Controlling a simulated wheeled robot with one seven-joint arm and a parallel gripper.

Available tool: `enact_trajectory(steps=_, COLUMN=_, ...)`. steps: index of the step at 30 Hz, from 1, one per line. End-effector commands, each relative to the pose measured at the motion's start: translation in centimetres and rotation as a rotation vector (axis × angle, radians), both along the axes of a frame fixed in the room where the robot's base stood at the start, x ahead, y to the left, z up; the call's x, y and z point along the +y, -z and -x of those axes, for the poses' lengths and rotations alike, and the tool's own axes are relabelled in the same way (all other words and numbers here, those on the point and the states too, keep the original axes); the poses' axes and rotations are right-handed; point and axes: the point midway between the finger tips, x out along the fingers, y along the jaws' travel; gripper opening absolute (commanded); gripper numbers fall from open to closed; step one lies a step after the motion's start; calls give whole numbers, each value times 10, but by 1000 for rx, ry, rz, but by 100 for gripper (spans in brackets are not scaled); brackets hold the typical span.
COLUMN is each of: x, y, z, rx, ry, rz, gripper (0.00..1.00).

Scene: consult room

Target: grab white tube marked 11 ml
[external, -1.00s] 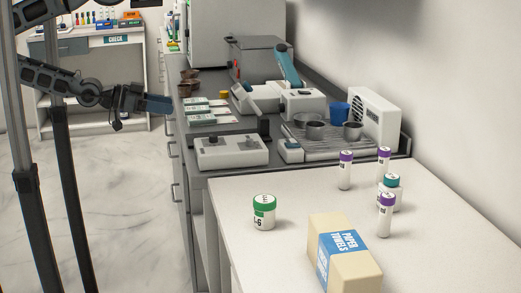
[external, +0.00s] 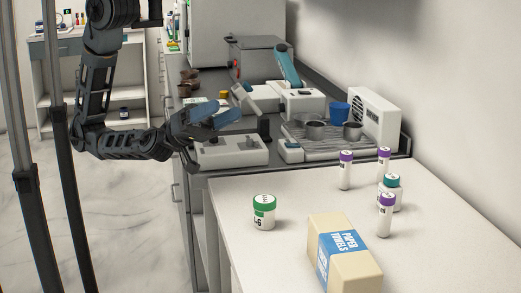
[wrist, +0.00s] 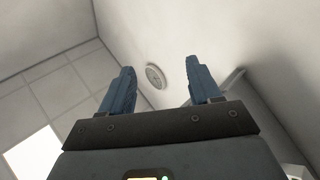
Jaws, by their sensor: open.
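Three white tubes with purple caps stand upright on the white table in the external view: a left one (external: 345,170), a back one (external: 383,161) and a front one (external: 385,216). Their labels are too small to read, so I cannot tell which is marked 11 ml. My gripper (external: 224,113) is over the grey counter, left of and well apart from the tubes. In the wrist view my gripper (wrist: 161,85) has its two blue fingers spread with nothing between them. That view faces the wall and ceiling and shows no tube.
A white jar with a teal cap (external: 397,183) stands among the tubes. A green-capped jar (external: 264,213) and a paper towels pack (external: 343,256) are on the table (external: 300,190). Lab devices, metal bowls and a blue cup (external: 339,112) crowd the counter behind. A round wall clock (wrist: 156,76) shows.

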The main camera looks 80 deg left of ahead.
Motion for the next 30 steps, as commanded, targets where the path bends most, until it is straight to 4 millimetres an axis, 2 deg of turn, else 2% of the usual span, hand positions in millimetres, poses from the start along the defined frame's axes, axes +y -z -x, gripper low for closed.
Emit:
enact_trajectory(steps=2, x=-10, y=-11, z=-28, rx=15, ry=54, rz=34, gripper=63)
enact_trajectory(steps=6, x=-15, y=-27, z=-84, rx=92, ry=127, rz=98, gripper=63)
enact_trajectory(steps=12, x=-15, y=-62, z=-166, rx=262, ry=222, rz=261, gripper=63)
enact_trajectory(steps=15, x=-10, y=-76, z=-200, rx=360, ry=259, rz=358, gripper=63)
enact_trajectory(steps=23, x=4, y=-96, z=-264, rx=622, ry=355, rz=645, gripper=63)
enact_trajectory(steps=26, x=9, y=-95, z=-282, rx=733, ry=394, rz=772, gripper=63)
enact_trajectory(steps=30, x=14, y=-85, z=-303, rx=913, ry=457, rz=978, gripper=63)
